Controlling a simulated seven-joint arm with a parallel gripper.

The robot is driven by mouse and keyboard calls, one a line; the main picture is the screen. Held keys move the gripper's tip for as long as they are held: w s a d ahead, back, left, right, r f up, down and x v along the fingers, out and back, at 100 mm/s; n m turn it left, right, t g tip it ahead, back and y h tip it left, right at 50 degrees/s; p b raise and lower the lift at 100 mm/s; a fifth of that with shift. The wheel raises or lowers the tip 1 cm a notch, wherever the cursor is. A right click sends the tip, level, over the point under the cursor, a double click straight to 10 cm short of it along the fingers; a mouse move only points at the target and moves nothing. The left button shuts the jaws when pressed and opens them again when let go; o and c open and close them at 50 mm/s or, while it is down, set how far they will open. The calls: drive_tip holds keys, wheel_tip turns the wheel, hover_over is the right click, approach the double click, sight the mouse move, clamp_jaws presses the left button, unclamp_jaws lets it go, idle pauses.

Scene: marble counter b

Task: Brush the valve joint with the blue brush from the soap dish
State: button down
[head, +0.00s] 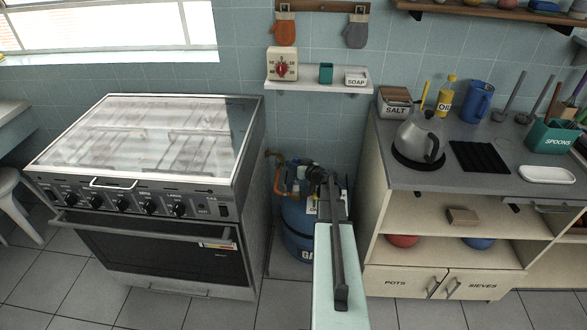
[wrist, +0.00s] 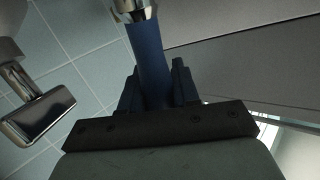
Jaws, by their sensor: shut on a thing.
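My gripper (head: 322,178) is low in front of the gas cylinder in the head view. In the wrist view my gripper (wrist: 155,85) has its dark fingers shut on the blue handle of the brush (wrist: 151,60). The brush's metal collar (wrist: 133,8) is at the top edge, and its bristles are out of view. The blue gas cylinder (head: 297,222) stands between stove and cabinet, partly behind my arm. The valve (head: 298,167) is at its top, close to my gripper; whether the brush touches the joint cannot be told.
The stove (head: 150,150) is left of the cylinder and the cabinet (head: 450,250) right, leaving a narrow gap. An orange hose (head: 277,182) runs beside the valve. The shelf (head: 320,86) hangs above. A chrome part (wrist: 42,110) is at left in the wrist view.

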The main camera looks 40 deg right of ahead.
drive_tip(key=shift+w+d+f, duration=0.2)
drive_tip(key=shift+w+d, duration=0.45)
drive_tip(key=shift+d, duration=0.05)
drive_tip(key=shift+s+a+r, duration=0.2)
drive_tip(key=shift+s+a, duration=1.85)
drive_tip(key=shift+a, duration=0.05)
drive_tip(key=shift+w+d, duration=2.05)
drive_tip(key=shift+w, duration=0.1)
drive_tip(key=shift+s+a, duration=2.2)
drive_tip(key=shift+a, duration=0.05)
wheel_tip(320, 180, up, 8)
